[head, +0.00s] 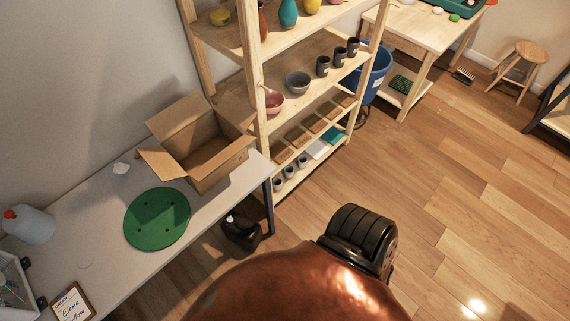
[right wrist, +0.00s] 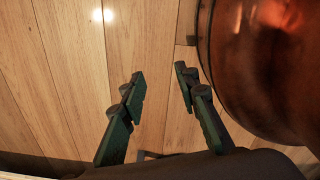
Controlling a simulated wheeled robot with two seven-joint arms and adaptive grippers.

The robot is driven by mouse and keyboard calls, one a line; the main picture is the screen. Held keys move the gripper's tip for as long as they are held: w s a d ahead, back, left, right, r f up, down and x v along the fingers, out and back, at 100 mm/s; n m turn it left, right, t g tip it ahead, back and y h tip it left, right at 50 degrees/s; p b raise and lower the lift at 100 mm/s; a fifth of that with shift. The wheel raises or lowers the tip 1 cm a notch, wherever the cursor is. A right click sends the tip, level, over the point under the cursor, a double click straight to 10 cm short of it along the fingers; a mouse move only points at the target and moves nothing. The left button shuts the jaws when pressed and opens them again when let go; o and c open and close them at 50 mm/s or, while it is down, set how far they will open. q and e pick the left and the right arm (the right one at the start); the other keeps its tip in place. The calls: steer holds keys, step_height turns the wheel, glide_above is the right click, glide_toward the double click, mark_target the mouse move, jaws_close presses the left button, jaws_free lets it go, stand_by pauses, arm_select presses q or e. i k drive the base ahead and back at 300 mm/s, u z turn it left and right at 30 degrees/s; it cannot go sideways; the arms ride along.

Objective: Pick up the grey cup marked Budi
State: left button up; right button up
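Several small grey cups (head: 290,171) stand in a row on the bottom shelf of the wooden rack, some with pale labels. Three darker cups (head: 339,57) with small pale labels stand on a higher shelf. No name is legible on any cup, so I cannot tell which one is marked Budi. My right gripper (right wrist: 158,88) is open and empty above the wooden floor in the right wrist view, with its two green-black fingers apart. No cup shows in that view. My left gripper is not in view.
The wooden rack (head: 255,75) also holds bowls and vases. A grey table (head: 95,225) at left carries an open cardboard box (head: 200,150), a green disc (head: 157,219) and a name card (head: 72,303).

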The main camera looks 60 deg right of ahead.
mark_target(289, 169)
steer(key=z, duration=1.85)
steer(key=k, duration=1.25)
steer(key=z, duration=1.1)
steer(key=i, duration=1.45)
steer(key=z, duration=0.6)
steer(key=i, duration=1.6)
steer(key=u, duration=0.9)
steer(key=i, duration=0.85)
steer(key=u, duration=1.5)
steer(key=i, duration=0.45)
steer(key=u, duration=0.3)
